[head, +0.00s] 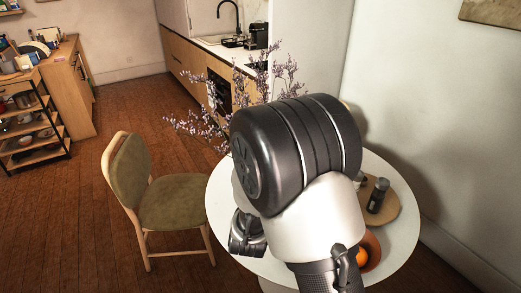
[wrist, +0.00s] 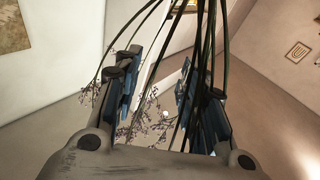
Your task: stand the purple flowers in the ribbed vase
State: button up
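The purple flowers (head: 210,128) spread out behind and left of my arm in the head view, raised above the floor and table. In the wrist view their dark stems run from the top edge between and across the fingers of my gripper (wrist: 158,85), with blossoms (wrist: 150,130) beyond. The fingers stand partly apart with the stem bundle between them; the exact contact is hard to see. My arm hides my gripper in the head view. I cannot make out the ribbed vase for certain; my arm covers much of the table.
The round white table (head: 395,235) carries a wooden board (head: 388,207) with a dark grinder (head: 378,195), and an orange fruit (head: 361,257) in a bowl. A dark, shiny object (head: 247,233) shows at its left. A green-seated chair (head: 180,203) stands left of the table.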

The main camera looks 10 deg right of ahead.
jog(key=o, duration=0.4)
jog(key=shift+o, duration=0.2)
jog(key=v, duration=0.7)
jog(key=shift+s, duration=0.25)
jog(key=shift+f, duration=0.1)
dwell(0.7)
